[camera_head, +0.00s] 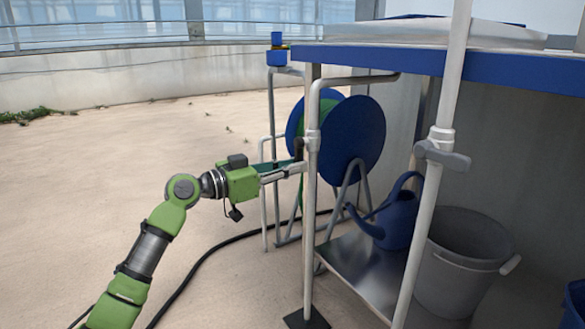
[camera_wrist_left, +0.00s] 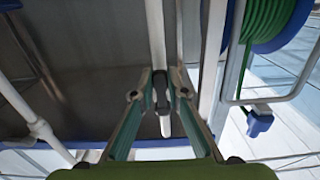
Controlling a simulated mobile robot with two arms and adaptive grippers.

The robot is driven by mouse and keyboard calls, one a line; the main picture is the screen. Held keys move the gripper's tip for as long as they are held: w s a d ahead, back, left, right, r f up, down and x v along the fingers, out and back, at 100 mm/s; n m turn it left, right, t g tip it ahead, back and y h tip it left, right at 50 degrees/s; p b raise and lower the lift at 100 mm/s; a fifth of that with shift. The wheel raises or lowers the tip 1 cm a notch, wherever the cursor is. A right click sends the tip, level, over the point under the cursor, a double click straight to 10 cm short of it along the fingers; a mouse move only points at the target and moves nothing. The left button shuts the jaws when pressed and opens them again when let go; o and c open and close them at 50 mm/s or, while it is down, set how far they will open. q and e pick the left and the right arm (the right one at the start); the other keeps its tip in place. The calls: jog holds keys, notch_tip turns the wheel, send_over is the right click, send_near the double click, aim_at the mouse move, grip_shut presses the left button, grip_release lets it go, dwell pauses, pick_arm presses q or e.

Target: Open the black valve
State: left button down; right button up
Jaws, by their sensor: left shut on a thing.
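My left gripper (camera_head: 300,168) reaches in from the left to a white upright pipe (camera_head: 312,215) under the blue-edged table. A small black valve handle (camera_head: 299,148) shows on the pipe, partly hidden by the fingertips. In the left wrist view the two green-sided fingers (camera_wrist_left: 161,82) stand on either side of the black valve (camera_wrist_left: 161,97), and the gripper is shut on it. The exact finger contact is hard to see. My right gripper is in neither view.
A grey valve (camera_head: 443,156) sits on another pipe at right. A blue hose reel (camera_head: 355,135) stands just behind. A blue watering can (camera_head: 398,220) and grey bucket (camera_head: 460,265) stand under the table. A black hose (camera_head: 215,250) crosses open floor at left.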

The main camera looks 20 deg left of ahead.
pick_arm(q)
jog(key=c, duration=2)
grip_release()
jog(key=shift+a, duration=0.1)
jog(key=v, duration=1.2)
